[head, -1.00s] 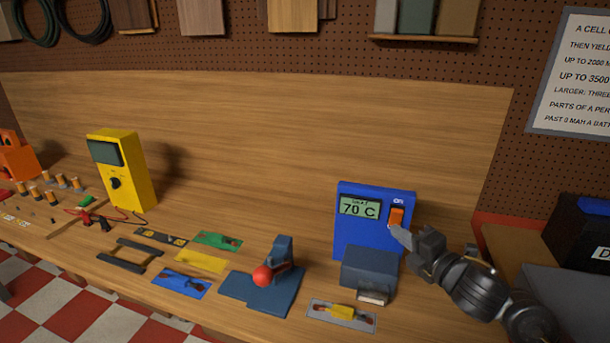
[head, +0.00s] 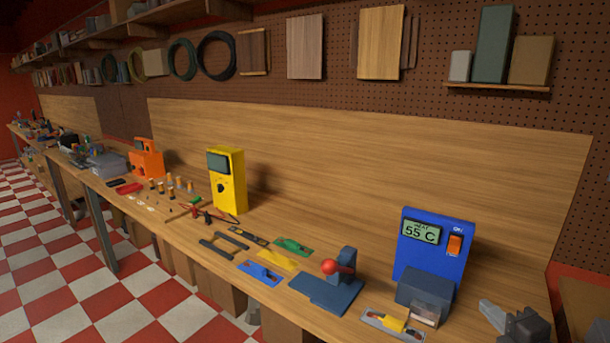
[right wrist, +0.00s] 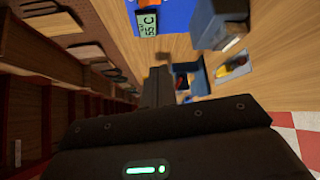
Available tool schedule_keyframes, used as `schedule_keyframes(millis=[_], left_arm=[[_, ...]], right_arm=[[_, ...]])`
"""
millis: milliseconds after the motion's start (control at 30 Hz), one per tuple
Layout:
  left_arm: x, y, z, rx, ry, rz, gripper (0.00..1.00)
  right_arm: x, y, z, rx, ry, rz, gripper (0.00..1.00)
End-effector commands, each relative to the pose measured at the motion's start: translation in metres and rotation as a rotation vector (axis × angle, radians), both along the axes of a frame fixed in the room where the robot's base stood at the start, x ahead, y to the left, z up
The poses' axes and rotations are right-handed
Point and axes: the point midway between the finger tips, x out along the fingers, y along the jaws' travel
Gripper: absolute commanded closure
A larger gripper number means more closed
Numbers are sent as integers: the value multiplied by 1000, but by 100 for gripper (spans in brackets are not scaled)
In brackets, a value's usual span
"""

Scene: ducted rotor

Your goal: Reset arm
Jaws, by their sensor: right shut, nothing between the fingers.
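My right gripper (head: 490,309) is at the lower right of the head view, shut and empty. It is apart from the blue heater box (head: 435,247), to the right of and below its orange switch (head: 455,244). The box's display (head: 421,232) reads 55 C. In the right wrist view my shut dark fingers (right wrist: 158,84) point up the picture towards the bench, and the blue box (right wrist: 178,14) shows at the top. My left gripper is in neither view.
A blue-grey lever press with a red knob (head: 329,267) and a grey plate with a yellow piece (head: 392,323) lie left of my gripper. A yellow meter (head: 226,181) and an orange device (head: 146,158) stand further left. The wooden backboard (head: 350,160) rises behind.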

Motion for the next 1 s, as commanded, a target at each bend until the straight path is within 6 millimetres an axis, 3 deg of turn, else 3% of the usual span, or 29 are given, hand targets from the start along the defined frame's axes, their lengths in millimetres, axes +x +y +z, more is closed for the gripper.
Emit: schedule_keyframes(millis=[267,467,667,800,1000], left_arm=[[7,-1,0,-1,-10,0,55],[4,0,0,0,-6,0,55],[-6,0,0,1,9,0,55],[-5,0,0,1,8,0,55],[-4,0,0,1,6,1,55]], right_arm=[[-24,1,-59,240,153,-144,100],[-55,16,-119,492,321,-303,100],[-110,48,-191,799,545,-545,100],[-159,79,-232,1000,709,-746,100],[-223,124,-265,1204,899,-1008,100]])
